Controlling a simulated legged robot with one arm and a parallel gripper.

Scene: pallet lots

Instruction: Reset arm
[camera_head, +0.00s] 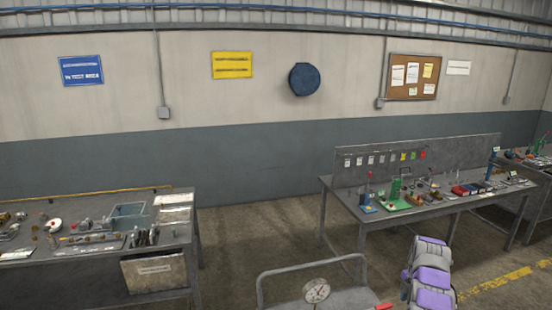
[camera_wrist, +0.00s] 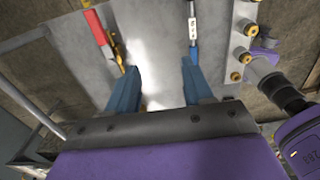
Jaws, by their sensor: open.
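My gripper (camera_wrist: 160,68) shows in the wrist view as two blue fingers, spread apart with nothing between them. It points over a grey metal surface (camera_wrist: 150,25). A red-and-yellow tool (camera_wrist: 98,30) lies left of the fingers, and a blue tool with a white label (camera_wrist: 193,35) is close to the right finger. I cannot tell whether the finger touches it. My purple and grey arm shows folded at the lower right of the head view; the gripper itself cannot be made out there.
A cart with a grey rail (camera_head: 310,267) and round gauge (camera_head: 317,290) stands close in front. A workbench with loose parts (camera_head: 100,262) is at left, another with tools (camera_head: 400,218) at right. Brass fittings (camera_wrist: 237,75) sit right of the fingers.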

